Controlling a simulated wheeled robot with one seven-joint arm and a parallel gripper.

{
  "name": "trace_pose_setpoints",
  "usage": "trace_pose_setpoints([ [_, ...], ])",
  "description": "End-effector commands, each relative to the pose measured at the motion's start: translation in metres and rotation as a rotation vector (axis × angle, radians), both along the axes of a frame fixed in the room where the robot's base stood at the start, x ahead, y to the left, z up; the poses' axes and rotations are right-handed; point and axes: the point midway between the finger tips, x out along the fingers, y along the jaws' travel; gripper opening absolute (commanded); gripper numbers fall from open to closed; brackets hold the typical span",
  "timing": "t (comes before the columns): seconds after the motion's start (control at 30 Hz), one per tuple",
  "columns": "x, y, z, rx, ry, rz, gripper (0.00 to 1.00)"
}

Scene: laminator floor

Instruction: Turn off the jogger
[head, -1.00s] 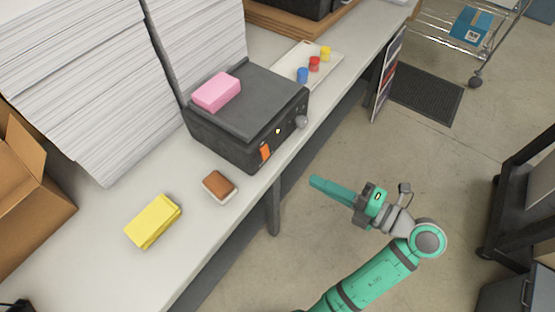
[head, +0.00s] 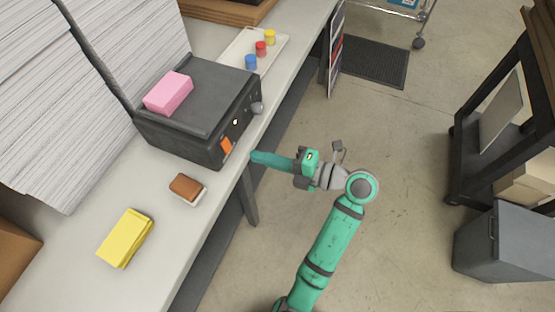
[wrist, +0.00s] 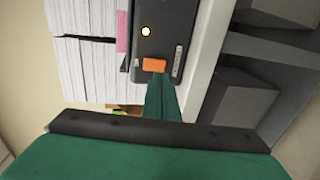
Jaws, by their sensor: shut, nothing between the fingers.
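The jogger is a dark grey box-shaped machine (head: 205,100) on the long worktable. Its front panel carries an orange rocker switch (head: 225,146), a small pale lit spot (head: 235,122) and a grey knob (head: 257,108). My gripper (head: 254,157) is shut and empty, its fingertips just in front of the panel, to the right of and slightly below the orange switch. In the wrist view the orange switch (wrist: 154,65) sits right at the fingertips (wrist: 160,78), with the glowing light (wrist: 146,31) beyond it. I cannot tell whether the fingertips touch the switch.
A pink block (head: 168,93) lies on the jogger. A brown-topped pad (head: 187,188) and a yellow pad (head: 125,238) lie nearby on the table (head: 165,265). Tall paper stacks (head: 60,110) stand behind. A tray (head: 238,50) holds small coloured pots.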

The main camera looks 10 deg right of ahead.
Motion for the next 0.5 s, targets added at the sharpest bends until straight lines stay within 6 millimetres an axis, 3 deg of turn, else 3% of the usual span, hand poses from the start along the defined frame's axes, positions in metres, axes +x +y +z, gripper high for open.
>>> trace_pose_setpoints([
  [0.2, 0.022, 0.032, -0.006, 0.0, 0.0, 0.004, 0.0],
  [0.5, 0.036, 0.051, -0.01, 0.0, 0.0, 0.0, 0.0],
])
